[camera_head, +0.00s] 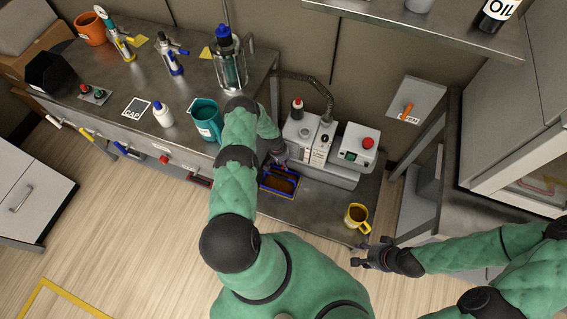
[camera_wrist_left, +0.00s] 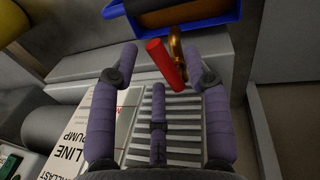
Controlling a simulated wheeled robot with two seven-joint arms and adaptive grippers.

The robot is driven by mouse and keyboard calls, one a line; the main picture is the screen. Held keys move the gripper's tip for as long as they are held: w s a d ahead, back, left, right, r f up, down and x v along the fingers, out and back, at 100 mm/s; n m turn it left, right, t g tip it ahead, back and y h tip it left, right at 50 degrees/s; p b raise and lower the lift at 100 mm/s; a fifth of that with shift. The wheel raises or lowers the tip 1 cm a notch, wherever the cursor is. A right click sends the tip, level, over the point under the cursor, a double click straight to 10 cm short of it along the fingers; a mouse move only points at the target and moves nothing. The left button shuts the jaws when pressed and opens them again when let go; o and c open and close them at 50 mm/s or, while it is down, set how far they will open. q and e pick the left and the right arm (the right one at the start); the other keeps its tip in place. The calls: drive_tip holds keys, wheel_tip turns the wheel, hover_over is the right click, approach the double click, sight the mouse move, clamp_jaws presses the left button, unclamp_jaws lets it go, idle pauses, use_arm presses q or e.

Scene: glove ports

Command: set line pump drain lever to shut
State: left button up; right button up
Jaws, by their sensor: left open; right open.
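The line pump (camera_head: 313,148), a pale grey unit with a labelled front, stands on the low bench in the head view. The red drain lever (camera_wrist_left: 166,64) on a brass fitting (camera_wrist_left: 177,48) shows in the left wrist view. My left gripper (camera_wrist_left: 160,58) is open, its purple fingers on either side of the red lever. The lever lies nearer the right-hand finger in that view; contact cannot be told. In the head view the left gripper (camera_head: 281,158) is beside the pump, and I cannot make out the lever there. My right gripper (camera_head: 372,255) is open and empty near the yellow mug.
A blue tray (camera_head: 281,182) with brown contents sits before the pump. A yellow mug (camera_head: 356,215) stands at the bench's right front. A teal jug (camera_head: 206,119) and white bottle (camera_head: 163,114) stand on the left bench. A wall panel (camera_head: 416,99) has an orange lever.

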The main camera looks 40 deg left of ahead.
use_arm(q)
clamp_jaws()
drive_tip(key=shift+d+n, duration=0.1)
drive_tip(key=shift+n, duration=0.3)
drive_tip(key=shift+w+d+r+n+p, duration=0.1)
drive_tip(key=shift+d+n+p, duration=0.05)
drive_tip(key=shift+n+p, duration=0.4)
drive_tip(key=shift+w+d+n+t+y+p, duration=0.2)
drive_tip(key=shift+w+n+y+p, duration=0.3)
drive_tip(key=shift+n+p, duration=1.5)
drive_tip(key=shift+w+d+n+t+y+p, duration=0.2)
drive_tip(key=shift+w+n+y+p, duration=0.25)
drive_tip(key=shift+n+p, duration=1.55)
drive_tip(key=shift+w+d+n+t+y+p, duration=0.1)
drive_tip(key=shift+w+n+t+y+p, duration=0.45)
drive_tip(key=shift+n, duration=2.4)
drive_tip(key=shift+g+p, duration=0.4)
drive_tip(key=shift+g, duration=0.05)
